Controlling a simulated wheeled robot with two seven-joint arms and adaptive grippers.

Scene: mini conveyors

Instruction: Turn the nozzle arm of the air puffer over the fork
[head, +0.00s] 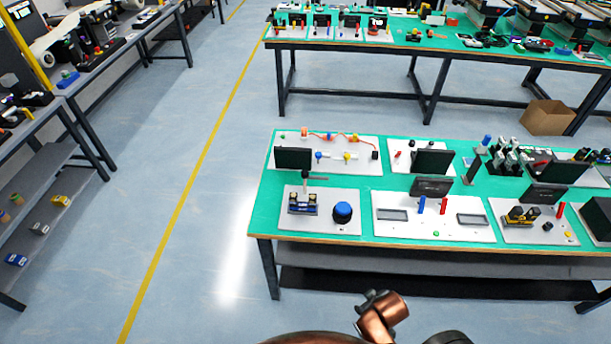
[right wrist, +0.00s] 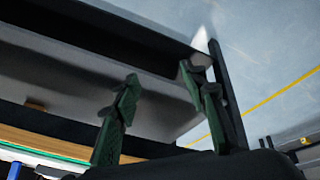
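A white board (head: 325,226) at the near left corner of the green table carries a small black and blue device (head: 302,204) and a blue dome (head: 342,211). A thin dark post (head: 305,178) with a short arm pointing right stands behind the device; this looks like the air puffer's nozzle arm. I cannot clearly make out the fork, which may be part of the small device. My right gripper (right wrist: 159,78) shows in the right wrist view with its two green fingers apart and nothing between them. It is away from the board. My left gripper is not in view.
The green table (head: 262,205) holds several other boards with small screens. One dark screen (head: 293,157) stands just behind the nozzle post. My copper-coloured arm part (head: 383,316) is in front of the table. The table's edge (right wrist: 55,143) shows in the right wrist view. Floor at left is clear.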

